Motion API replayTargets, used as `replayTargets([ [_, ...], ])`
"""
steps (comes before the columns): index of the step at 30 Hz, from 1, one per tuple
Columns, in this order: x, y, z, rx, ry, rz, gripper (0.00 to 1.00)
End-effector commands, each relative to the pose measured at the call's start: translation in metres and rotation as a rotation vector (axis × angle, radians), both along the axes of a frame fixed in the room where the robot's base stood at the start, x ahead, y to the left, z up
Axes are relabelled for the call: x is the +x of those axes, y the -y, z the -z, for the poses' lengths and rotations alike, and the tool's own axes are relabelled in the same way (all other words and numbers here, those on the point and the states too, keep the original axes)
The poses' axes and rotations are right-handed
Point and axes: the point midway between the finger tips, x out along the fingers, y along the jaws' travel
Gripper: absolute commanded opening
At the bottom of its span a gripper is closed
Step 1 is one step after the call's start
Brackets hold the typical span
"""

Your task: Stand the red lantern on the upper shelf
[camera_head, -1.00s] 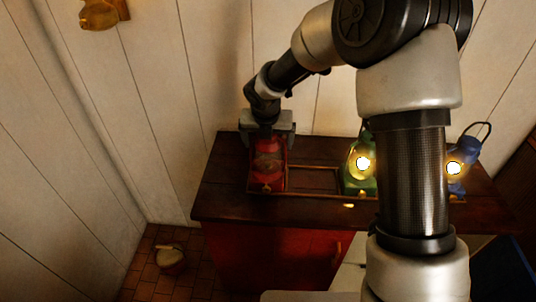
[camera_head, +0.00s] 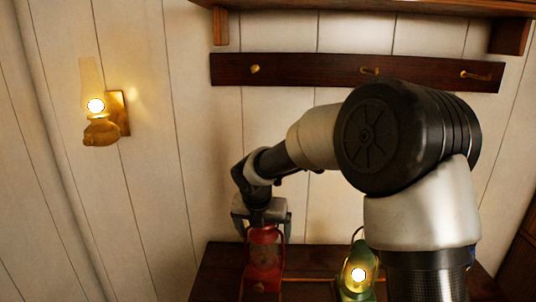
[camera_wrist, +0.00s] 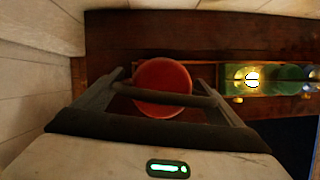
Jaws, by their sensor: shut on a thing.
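The red lantern (camera_head: 264,262) is upright below my gripper (camera_head: 262,222) in the head view, over the left part of the dark wooden counter. My gripper is shut on it at its top; whether its base is clear of the counter cannot be told. In the wrist view the lantern's round red top (camera_wrist: 162,84) shows from above, with its handle crossing between the fingers of my gripper (camera_wrist: 165,92). The upper shelf (camera_head: 370,6) runs along the top edge of the head view; only its underside and brackets show.
A lit green lantern (camera_head: 357,272) stands on the counter (camera_head: 215,271) to the right. A peg rail (camera_head: 320,70) with brass hooks is on the wall below the shelf. A lit brass wall lamp (camera_head: 101,128) hangs at left. Bare wall lies between lamp and rail.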

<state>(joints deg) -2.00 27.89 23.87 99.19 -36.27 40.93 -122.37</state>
Motion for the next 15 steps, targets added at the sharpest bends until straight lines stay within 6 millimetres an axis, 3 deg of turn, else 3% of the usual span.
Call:
replayTargets([
  [15, -0.034, 0.066, 0.031, -0.004, 0.001, 0.915, 0.28],
])
